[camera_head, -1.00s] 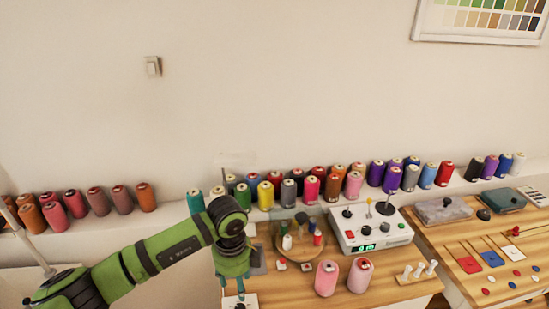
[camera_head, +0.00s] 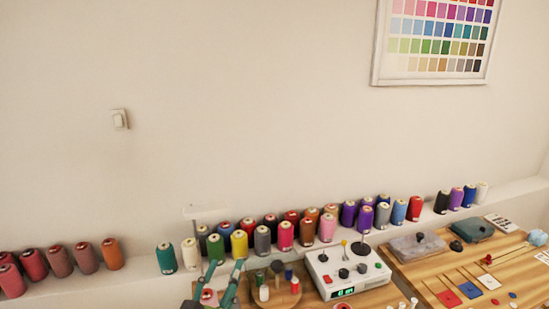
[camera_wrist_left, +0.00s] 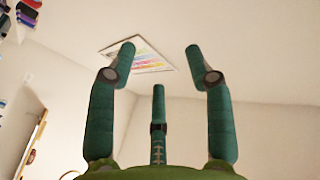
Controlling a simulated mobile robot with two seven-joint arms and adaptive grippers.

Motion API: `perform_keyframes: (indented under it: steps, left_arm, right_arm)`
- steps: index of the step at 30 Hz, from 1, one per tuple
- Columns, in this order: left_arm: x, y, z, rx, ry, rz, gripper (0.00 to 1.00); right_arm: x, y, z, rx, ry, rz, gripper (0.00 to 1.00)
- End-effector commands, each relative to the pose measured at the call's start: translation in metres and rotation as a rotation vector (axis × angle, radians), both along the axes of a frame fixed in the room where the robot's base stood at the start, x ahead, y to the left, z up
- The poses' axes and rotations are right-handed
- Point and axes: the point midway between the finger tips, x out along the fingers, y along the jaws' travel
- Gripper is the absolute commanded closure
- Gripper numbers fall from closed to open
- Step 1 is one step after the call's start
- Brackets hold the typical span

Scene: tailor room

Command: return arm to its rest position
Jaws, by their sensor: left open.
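My left gripper (camera_head: 222,277) shows at the bottom of the head view, its teal fingers pointing up in front of the wooden table's left end. In the left wrist view the left gripper (camera_wrist_left: 160,65) is open, its fingers spread wide with nothing between them. That view looks up at the ceiling and a framed colour chart. The rest of my left arm is out of the head view. My right gripper is in neither view.
A white control box (camera_head: 345,272) stands on the table right of the gripper, beside a round wooden stand (camera_head: 284,299) with small spools. Several thread cones, such as a yellow one (camera_head: 239,244), line the shelf behind. A colour chart (camera_head: 436,38) hangs on the wall.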

Motion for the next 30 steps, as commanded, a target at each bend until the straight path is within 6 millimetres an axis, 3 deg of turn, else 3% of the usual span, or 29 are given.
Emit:
perform_keyframes:
  steps: [1,3,6,9,15,23,30]
  left_arm:
    - [-0.007,0.026,-0.029,-0.02,0.13,0.094,0.48]
    - [-0.022,0.056,-0.071,-0.027,0.322,0.2,0.48]
    - [-0.058,0.085,-0.128,-0.012,0.594,0.292,0.48]
    - [-0.097,0.099,-0.168,0.014,0.815,0.32,0.48]
    - [-0.169,0.106,-0.214,0.064,1.134,0.293,0.48]
    - [-0.252,0.102,-0.24,0.121,1.445,0.187,0.48]
    - [-0.241,0.1,-0.305,0.131,1.471,0.185,0.48]
  right_arm:
    - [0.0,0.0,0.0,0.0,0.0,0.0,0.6]
    - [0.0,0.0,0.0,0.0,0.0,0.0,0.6]
    - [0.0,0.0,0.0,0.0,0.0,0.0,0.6]
    - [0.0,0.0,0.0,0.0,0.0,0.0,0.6]
    - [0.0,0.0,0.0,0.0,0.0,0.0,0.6]
    - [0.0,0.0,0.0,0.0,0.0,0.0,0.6]
    - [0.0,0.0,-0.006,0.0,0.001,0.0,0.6]
